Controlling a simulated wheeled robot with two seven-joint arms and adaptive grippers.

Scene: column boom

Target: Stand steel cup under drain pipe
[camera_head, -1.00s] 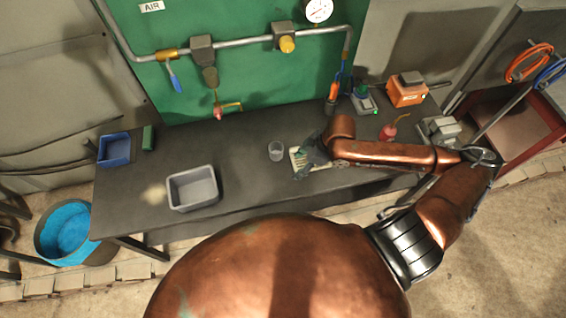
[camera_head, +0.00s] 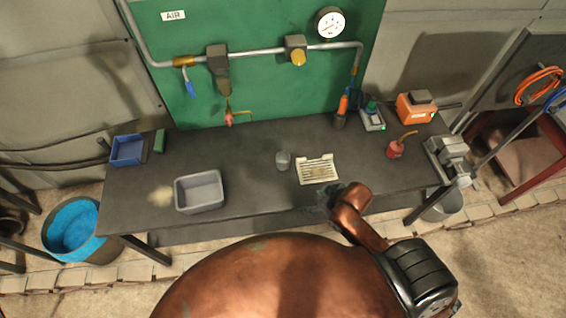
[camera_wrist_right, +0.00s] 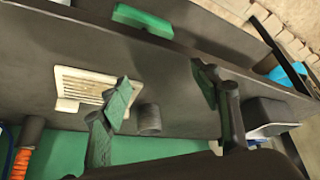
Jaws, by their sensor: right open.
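The steel cup (camera_head: 283,160) stands upright on the dark bench, just left of a pale slotted grate. In the right wrist view the cup (camera_wrist_right: 149,121) shows between and beyond my two fingers. What looks like the drain pipe, with a red tip (camera_head: 229,118) and a small yellow handle, hangs under the filter on the green panel, behind and left of the cup. My right gripper (camera_head: 321,197) is by the bench's front edge, in front of the grate and apart from the cup. Its fingers (camera_wrist_right: 163,78) are spread and empty. My left gripper is out of view.
The grate (camera_head: 317,169) lies on the bench. A grey bin (camera_head: 200,192) stands left of the cup, with a blue tray (camera_head: 128,150) farther left. A red oil can (camera_head: 396,149) and a vise (camera_head: 446,156) stand at the right. Bench between cup and panel is clear.

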